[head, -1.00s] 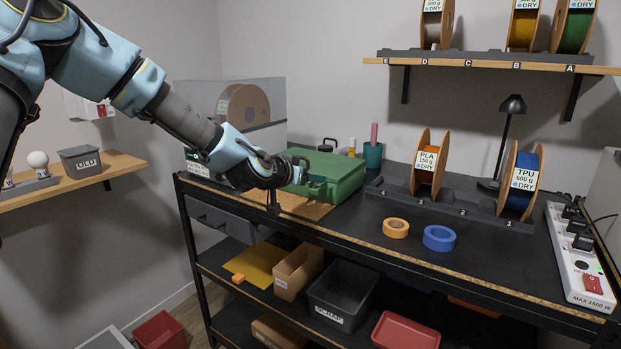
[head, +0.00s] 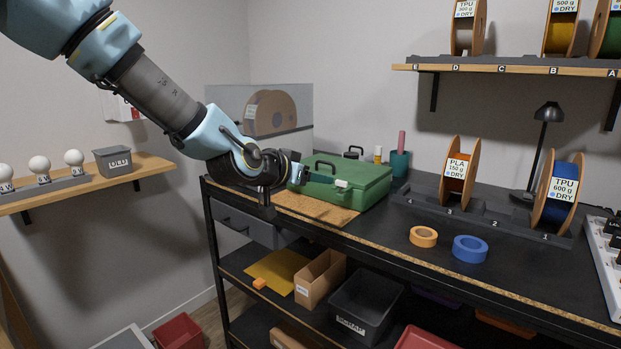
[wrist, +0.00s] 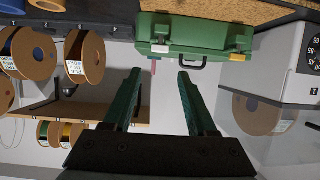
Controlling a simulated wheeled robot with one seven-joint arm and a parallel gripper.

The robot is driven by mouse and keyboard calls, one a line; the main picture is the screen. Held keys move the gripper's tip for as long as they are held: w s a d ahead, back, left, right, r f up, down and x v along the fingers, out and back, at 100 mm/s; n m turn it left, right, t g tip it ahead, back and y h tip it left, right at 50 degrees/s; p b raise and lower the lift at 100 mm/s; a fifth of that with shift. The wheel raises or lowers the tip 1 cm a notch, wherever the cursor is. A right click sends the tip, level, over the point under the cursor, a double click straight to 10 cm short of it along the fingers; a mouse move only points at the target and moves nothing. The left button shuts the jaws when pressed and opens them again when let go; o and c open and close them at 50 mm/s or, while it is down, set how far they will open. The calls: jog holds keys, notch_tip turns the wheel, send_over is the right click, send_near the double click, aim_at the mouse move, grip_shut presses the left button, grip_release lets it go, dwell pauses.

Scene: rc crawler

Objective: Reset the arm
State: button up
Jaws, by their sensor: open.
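My arm reaches in from the upper left in the head view. My gripper (head: 318,178) is in front of the green case (head: 352,186) on the workbench. In the wrist view my gripper (wrist: 160,75) shows two green fingers spread apart with nothing between them. The wrist view is upside down, with the closed green case (wrist: 195,30) beyond the fingertips. I cannot tell from the head view how far the fingers are from the case.
The workbench (head: 380,262) holds orange tape (head: 423,237), blue tape (head: 470,249), a spool rack (head: 480,217) and a black lamp (head: 547,112). A clear-sided box with a spool (head: 270,112) stands behind my arm. A wall shelf (head: 150,169) at left carries bulbs and a grey bin.

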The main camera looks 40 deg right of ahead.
jog(key=w+a+f+n+y, duration=0.2)
jog(key=w+a+f+y, duration=0.15)
jog(key=a, duration=0.45)
jog(key=w+a+f+n+y, duration=0.15)
jog(key=a+f, duration=0.25)
jog(key=a, duration=0.4)
jog(key=w+a+f+n+y, duration=0.2)
jog(key=w+a+f+y, duration=0.1)
jog(key=a, duration=0.4)
jog(key=s+a+n+g+y, duration=0.1)
jog(key=s+a+n, duration=0.3)
jog(key=a, duration=0.8)
jog(key=s+a+n+g+y, duration=0.1)
jog(key=s+a+n+y, duration=0.2)
jog(key=a, duration=1)
jog(key=shift+s+a+f+n+y, duration=0.15)
jog(key=shift+s+f+n+y, duration=0.25)
jog(key=shift+s+n, duration=0.1)
